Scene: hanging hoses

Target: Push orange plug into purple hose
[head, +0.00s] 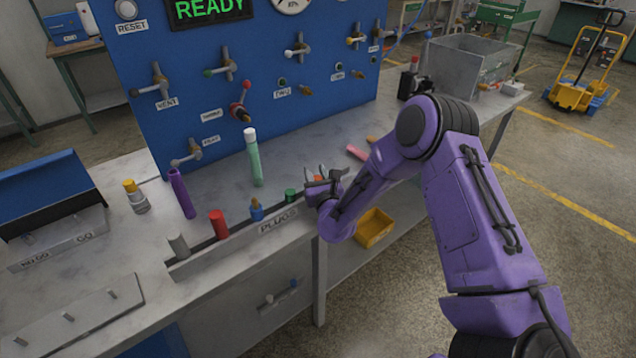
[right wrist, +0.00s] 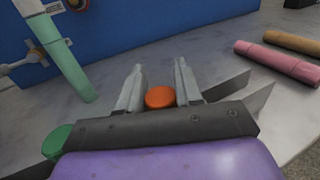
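The orange plug (right wrist: 159,97) shows as a round orange top between the two fingers of my right gripper (right wrist: 159,80) in the right wrist view. The fingers stand on either side of it and look spread, with no clear grip. In the head view only a bit of orange (head: 318,179) shows at my right gripper (head: 324,174), at the right end of the plug rack. My left gripper is out of view.
The plug rack (head: 278,225) also holds a grey plug (head: 178,245), red plug (head: 218,224), blue plug (head: 257,210) and green plug (head: 291,195). A teal hose (head: 254,160) stands between the purple hose and my right gripper. Pink (right wrist: 278,62) and tan (right wrist: 293,44) hoses lie to the right.

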